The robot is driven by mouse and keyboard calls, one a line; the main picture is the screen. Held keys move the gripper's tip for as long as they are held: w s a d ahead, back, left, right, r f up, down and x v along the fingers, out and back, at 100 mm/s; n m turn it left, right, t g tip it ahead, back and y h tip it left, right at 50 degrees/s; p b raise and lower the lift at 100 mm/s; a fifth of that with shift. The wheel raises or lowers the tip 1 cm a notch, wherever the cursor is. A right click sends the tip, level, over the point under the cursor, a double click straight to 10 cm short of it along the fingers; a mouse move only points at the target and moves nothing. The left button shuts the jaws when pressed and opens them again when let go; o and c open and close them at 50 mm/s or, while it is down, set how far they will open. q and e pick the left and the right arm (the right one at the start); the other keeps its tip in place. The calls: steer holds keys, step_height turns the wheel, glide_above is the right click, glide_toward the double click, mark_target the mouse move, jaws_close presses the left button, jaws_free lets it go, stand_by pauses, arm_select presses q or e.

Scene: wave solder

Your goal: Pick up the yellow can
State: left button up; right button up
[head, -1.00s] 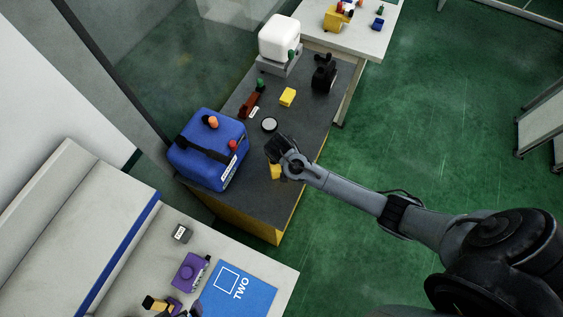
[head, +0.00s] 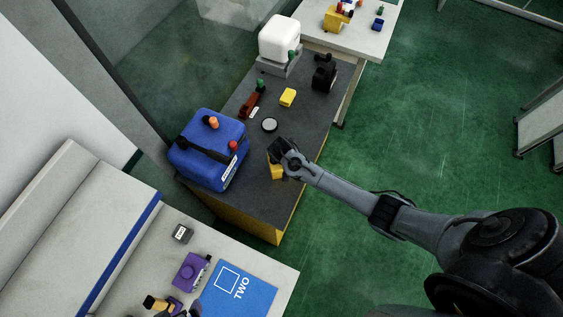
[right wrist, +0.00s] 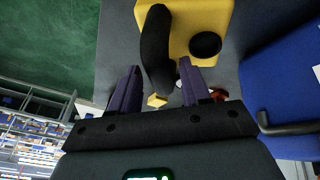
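The yellow can (head: 277,171) stands on the dark-topped bench near its front right edge, partly hidden by my right gripper in the head view. In the right wrist view the can (right wrist: 210,18) is yellow with a curved black handle (right wrist: 155,45) and a round black cap (right wrist: 205,45). My right gripper (head: 276,152) is over the can. In the right wrist view its two dark purple fingers (right wrist: 160,85) are spread, with the end of the handle showing between them. I cannot tell whether either finger touches it. My left gripper is not in view.
A blue case (head: 208,150) stands left of the can. A pale bench with a purple device (head: 190,272) is in front.

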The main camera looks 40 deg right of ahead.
jaws_close()
steer(key=shift+r, duration=0.2)
